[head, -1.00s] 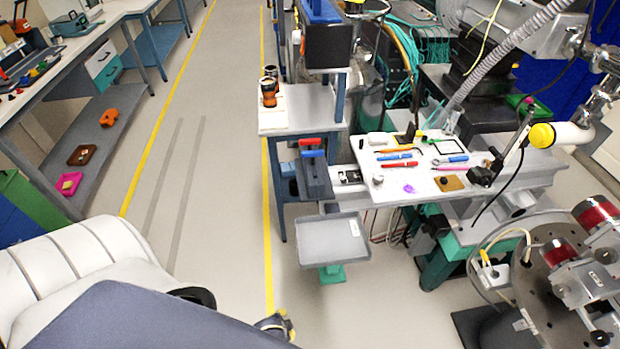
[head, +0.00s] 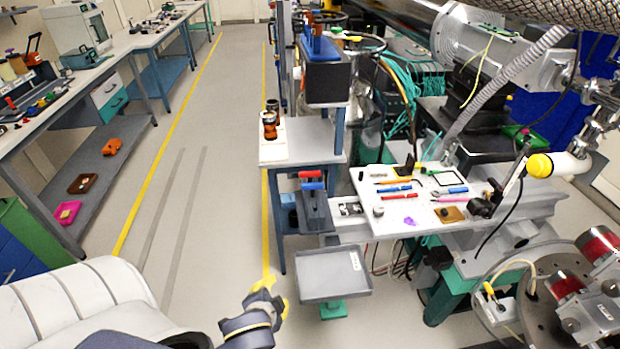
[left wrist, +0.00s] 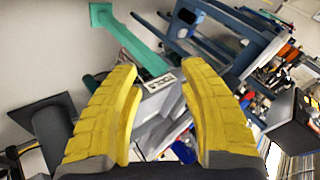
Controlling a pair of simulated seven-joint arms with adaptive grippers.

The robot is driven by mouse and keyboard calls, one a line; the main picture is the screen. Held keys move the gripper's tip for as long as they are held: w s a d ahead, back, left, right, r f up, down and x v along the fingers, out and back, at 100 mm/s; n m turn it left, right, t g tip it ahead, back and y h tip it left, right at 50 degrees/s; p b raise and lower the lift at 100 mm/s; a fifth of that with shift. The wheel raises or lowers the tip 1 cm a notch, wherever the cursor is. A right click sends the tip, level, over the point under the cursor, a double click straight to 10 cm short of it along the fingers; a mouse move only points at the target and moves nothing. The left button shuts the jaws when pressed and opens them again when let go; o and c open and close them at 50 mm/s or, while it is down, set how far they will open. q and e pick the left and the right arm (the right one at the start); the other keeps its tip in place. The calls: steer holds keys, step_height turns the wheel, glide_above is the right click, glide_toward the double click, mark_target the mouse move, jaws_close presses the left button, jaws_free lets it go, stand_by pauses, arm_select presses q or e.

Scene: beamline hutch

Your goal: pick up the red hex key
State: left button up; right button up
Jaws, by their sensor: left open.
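Small red and blue tools (head: 397,189) lie on a white board (head: 378,227) at the right of the head view. They are too small to tell which one, if any, is the red hex key. My left gripper (head: 266,287) is low in the middle of the head view, left of the grey tray and well short of the board. In the left wrist view its yellow fingers (left wrist: 160,82) are spread apart with nothing gripped between them. My right gripper is not in view.
A grey tray (head: 325,284) on a teal stand is just right of my left gripper. A small bench (head: 300,154) stands behind it. A flanged round chamber (head: 540,310) is at the lower right. The floor aisle (head: 215,190) on the left is clear.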

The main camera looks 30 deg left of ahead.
arm_select(q)
steer(key=w+r+n+t+h, duration=0.1)
steer(key=w+r+n+t, duration=0.15)
steer(key=w+r, duration=0.4)
steer(key=w+r+n+t+h, duration=0.1)
steer(key=w+r+t, duration=0.2)
steer(key=w, duration=0.7)
steer(key=w+a+r+n+t+y, duration=0.1)
steer(key=w+a+r+n+t, duration=0.2)
steer(key=w+r, duration=0.35)
steer(key=w+a+r+n+t+y, duration=0.1)
steer(key=w+a+r+n+t, duration=0.25)
steer(key=r, duration=0.55)
steer(key=a+r+n+y, duration=1.1)
steer(key=r+n+y, duration=0.2)
steer(key=r+n, duration=0.3)
steer(key=s+a+r+n+g+y, duration=0.1)
steer(key=s+a+n+g+y, duration=0.35)
steer(key=n+g, duration=0.9)
steer(key=s+a+r+n+g+y, duration=0.15)
steer(key=s+a+n+g, duration=0.35)
steer(key=a+n+g, duration=0.65)
steer(key=n+t+h, duration=0.5)
steer(key=n+h, duration=1.2)
steer(key=h, duration=0.6)
glide_above(310, 172)
step_height(310, 172, down, 16)
step_height(310, 172, down, 11)
steer(key=shift+d+f, duration=0.1)
steer(key=shift+f, duration=2.75)
